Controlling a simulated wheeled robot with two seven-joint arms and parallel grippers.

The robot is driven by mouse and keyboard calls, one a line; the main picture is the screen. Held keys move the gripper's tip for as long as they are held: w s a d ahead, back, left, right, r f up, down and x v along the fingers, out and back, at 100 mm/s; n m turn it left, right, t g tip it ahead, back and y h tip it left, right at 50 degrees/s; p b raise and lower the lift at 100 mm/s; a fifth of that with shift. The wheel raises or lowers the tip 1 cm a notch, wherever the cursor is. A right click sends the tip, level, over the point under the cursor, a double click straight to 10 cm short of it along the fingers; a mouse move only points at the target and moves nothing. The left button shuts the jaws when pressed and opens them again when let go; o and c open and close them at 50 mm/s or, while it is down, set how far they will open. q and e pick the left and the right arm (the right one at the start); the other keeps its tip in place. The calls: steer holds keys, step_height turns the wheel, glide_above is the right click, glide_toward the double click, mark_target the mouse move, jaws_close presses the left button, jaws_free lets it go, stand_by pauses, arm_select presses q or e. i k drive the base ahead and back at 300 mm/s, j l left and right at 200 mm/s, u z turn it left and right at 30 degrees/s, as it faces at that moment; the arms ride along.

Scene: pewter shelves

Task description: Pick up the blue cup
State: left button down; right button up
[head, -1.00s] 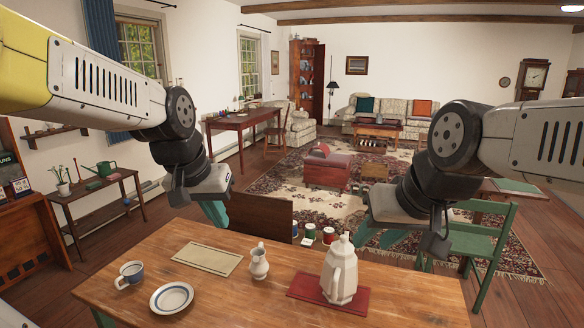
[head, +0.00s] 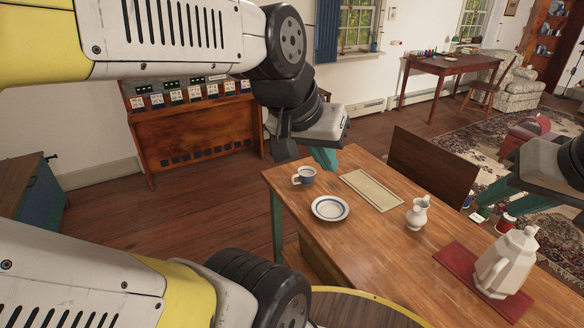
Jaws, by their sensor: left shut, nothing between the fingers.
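The blue cup (head: 306,175) stands upright near the left corner of the wooden table (head: 400,240), its handle toward the left. It is blue with a pale rim. My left gripper (head: 326,159) hangs just above and behind the cup in the picture, its teal fingers shut and empty. I cannot tell whether they touch the cup. My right gripper (head: 492,192) is at the right edge, beyond the table's far side. Its teal fingers show only in part, and I cannot tell whether it is open.
A blue-rimmed saucer (head: 330,208) lies in front of the cup. A beige mat (head: 371,190) lies to its right. Farther right are a small white jug (head: 417,212) and a white pot (head: 508,262) on a red mat (head: 455,257). A dark chair back (head: 432,163) stands at the far side.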

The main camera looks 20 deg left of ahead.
mark_target(305, 174)
steer(key=u, duration=0.8)
steer(key=i+j+z, duration=0.1)
steer(key=i+j, duration=0.25)
steer(key=i+j+z, duration=0.1)
steer(key=i+j, duration=0.25)
steer(key=j, duration=0.25)
steer(key=i+j+z, duration=0.1)
steer(key=i+j, duration=0.25)
steer(key=j, duration=0.15)
